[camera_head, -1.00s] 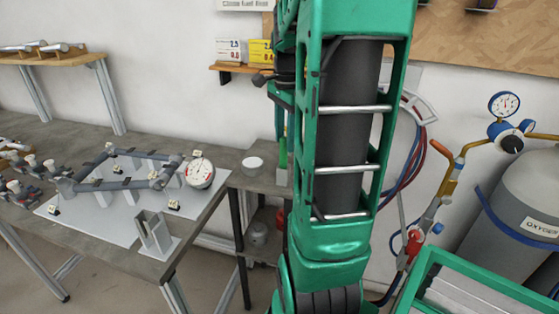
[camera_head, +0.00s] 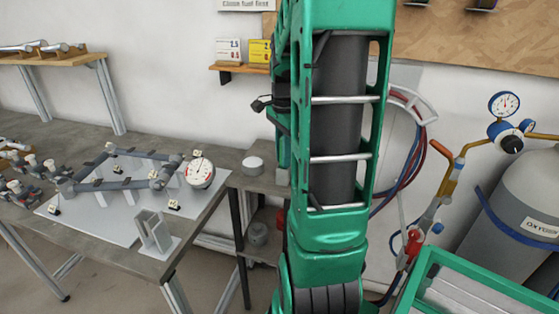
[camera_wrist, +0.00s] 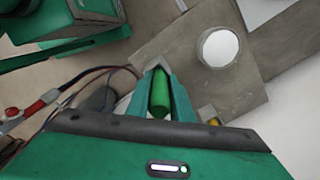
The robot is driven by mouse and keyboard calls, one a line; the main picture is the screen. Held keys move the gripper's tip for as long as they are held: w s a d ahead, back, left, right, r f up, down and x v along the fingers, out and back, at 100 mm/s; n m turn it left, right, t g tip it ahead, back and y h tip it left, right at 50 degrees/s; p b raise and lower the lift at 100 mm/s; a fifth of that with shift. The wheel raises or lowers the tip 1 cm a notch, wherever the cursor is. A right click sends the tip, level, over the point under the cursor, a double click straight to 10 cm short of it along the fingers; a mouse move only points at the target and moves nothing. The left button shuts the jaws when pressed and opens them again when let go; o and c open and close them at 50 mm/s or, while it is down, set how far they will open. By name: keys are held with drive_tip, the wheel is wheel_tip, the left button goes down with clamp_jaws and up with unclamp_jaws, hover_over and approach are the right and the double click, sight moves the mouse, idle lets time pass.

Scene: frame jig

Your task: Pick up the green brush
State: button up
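The green brush (camera_wrist: 160,94) shows in the wrist view as a bright green rounded handle, seen end-on. My gripper (camera_wrist: 159,72) has its two teal fingers on either side of this handle. I cannot tell whether the fingers touch the handle or leave a small gap. The brush's lower end is hidden between the fingers. In the head view my arm and gripper cover the place of the brush, at the back of the small side table (camera_head: 247,181).
A white-topped round container (camera_head: 253,163) stands close left of my gripper; it also shows in the wrist view (camera_wrist: 219,47). Hoses and a gas cylinder (camera_head: 525,205) stand right.

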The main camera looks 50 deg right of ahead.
clamp_jaws()
